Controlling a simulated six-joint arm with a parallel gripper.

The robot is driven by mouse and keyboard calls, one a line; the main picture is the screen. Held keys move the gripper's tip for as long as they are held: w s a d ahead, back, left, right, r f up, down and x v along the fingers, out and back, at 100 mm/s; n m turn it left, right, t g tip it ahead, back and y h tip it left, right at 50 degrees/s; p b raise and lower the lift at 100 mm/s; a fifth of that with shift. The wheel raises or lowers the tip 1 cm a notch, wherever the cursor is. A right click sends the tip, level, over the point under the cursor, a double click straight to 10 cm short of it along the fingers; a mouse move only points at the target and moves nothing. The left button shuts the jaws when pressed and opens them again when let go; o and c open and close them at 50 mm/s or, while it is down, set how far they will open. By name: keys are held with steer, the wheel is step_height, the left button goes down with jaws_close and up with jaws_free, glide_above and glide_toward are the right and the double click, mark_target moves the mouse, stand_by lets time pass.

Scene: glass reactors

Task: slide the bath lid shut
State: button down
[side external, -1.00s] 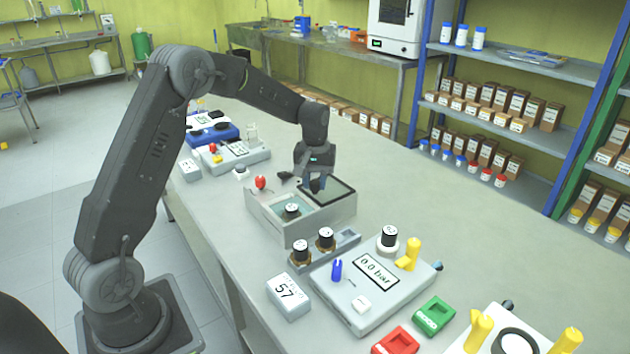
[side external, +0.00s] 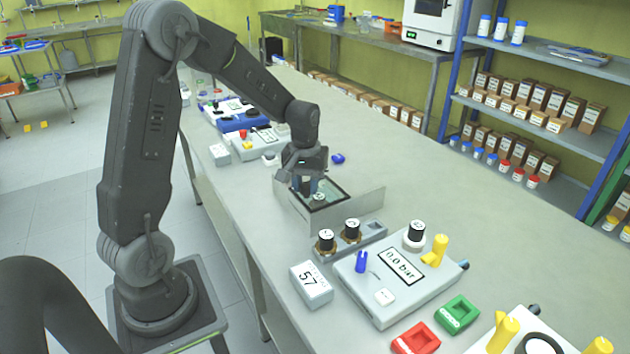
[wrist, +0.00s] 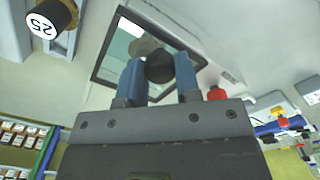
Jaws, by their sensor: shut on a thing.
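The bath (side external: 362,206) is a grey open-topped box on the bench in the side view. Its lid (side external: 336,197) is a dark-framed glass pane lying over the left part of the box, with the bath's right end outside it. A vial top (side external: 319,196) shows at the pane. My gripper (side external: 308,188) is over the lid, pointing down. In the wrist view, my gripper's blue fingers (wrist: 159,75) are shut on a round dark knob (wrist: 160,68) on the lid (wrist: 120,42).
A red knob (wrist: 215,93) is near the lid's edge. A blue piece (side external: 337,158) lies behind.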

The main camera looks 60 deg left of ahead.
steer(key=shift+s, duration=0.25)
steer(key=c, duration=0.8)
jaws_free()
steer(key=shift+w+r, duration=0.1)
step_height(320, 180, up, 14)
steer(key=s+d+r+m+t, duration=0.1)
steer(key=s+d+m+t, duration=0.4)
steer(key=s+d+m, duration=0.4)
steer(key=s+d, duration=0.7)
steer(key=d, duration=0.1)
